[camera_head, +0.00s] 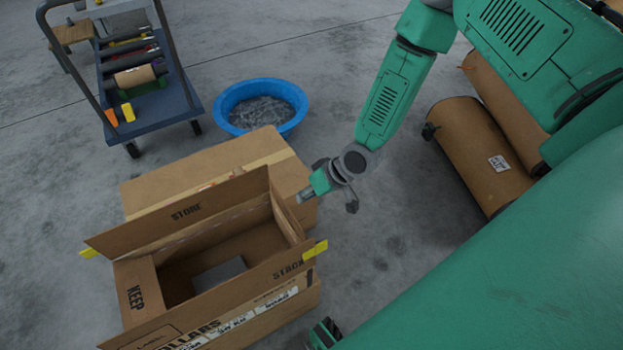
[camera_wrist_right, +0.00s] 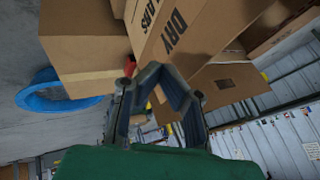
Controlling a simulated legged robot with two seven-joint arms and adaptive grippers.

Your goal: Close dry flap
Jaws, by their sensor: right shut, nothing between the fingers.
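An open cardboard box (camera_head: 205,265) stands at the lower left in the head view. Its flap marked STORE (camera_head: 185,213) stands up at the back, the STACK flap (camera_head: 288,271) at the front and the KEEP flap (camera_head: 138,292) at the left. The dry flap (camera_head: 287,218) rises at the box's right end; its lettering shows in the right wrist view (camera_wrist_right: 178,38). My right gripper (camera_head: 303,197) is just right of the box by this flap, shut and empty. Contact with the flap cannot be told. In the wrist view its fingers (camera_wrist_right: 150,74) converge near the flap.
A closed cardboard box (camera_head: 160,190) sits behind the open one. A blue basin (camera_head: 260,105) and a cart (camera_head: 150,95) with tubes stand farther back. Brown cylinders (camera_head: 475,150) lie at the right. Floor between basin and cylinders is clear.

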